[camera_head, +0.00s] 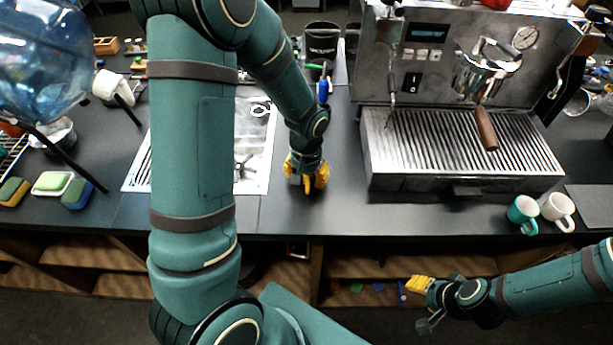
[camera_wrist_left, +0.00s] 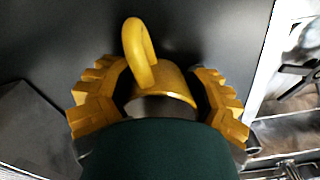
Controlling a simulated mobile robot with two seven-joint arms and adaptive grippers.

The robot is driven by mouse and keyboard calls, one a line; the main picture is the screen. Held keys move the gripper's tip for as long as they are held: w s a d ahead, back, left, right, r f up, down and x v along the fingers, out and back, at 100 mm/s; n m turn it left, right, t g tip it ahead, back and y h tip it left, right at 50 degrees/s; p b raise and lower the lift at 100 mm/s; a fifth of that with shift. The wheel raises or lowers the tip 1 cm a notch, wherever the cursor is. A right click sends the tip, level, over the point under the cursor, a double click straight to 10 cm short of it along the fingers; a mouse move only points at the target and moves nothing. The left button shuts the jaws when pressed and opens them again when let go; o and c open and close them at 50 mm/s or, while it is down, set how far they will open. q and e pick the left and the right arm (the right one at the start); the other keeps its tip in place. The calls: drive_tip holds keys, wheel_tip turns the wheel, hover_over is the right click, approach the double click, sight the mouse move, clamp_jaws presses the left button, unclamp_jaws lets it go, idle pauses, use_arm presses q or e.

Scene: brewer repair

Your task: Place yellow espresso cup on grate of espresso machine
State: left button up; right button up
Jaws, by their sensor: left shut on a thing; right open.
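The yellow espresso cup (camera_wrist_left: 172,76) shows in the left wrist view between the yellow fingers of my left gripper, with its looped handle pointing up in the picture. My left gripper (camera_head: 307,182) is shut on the cup, low over the counter and left of the machine. In the head view the cup is hard to tell from the yellow fingers. The espresso machine (camera_head: 430,75) stands at the back right, with its slatted metal grate (camera_head: 450,145) in front, apart from the cup. My right gripper (camera_head: 424,305) is open and empty, in front of the counter's edge.
A portafilter with a wooden handle (camera_head: 485,128) and a steam wand (camera_head: 391,90) hang over the grate. A teal cup (camera_head: 522,212) and a white cup (camera_head: 558,210) stand at the front right. Sponges (camera_head: 52,182) lie left. A sink (camera_head: 254,150) is behind my left arm.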

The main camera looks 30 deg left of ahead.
use_arm(q)
drive_tip(key=shift+f, duration=0.2)
drive_tip(key=o, duration=1.4)
drive_tip(key=shift+c, duration=0.2)
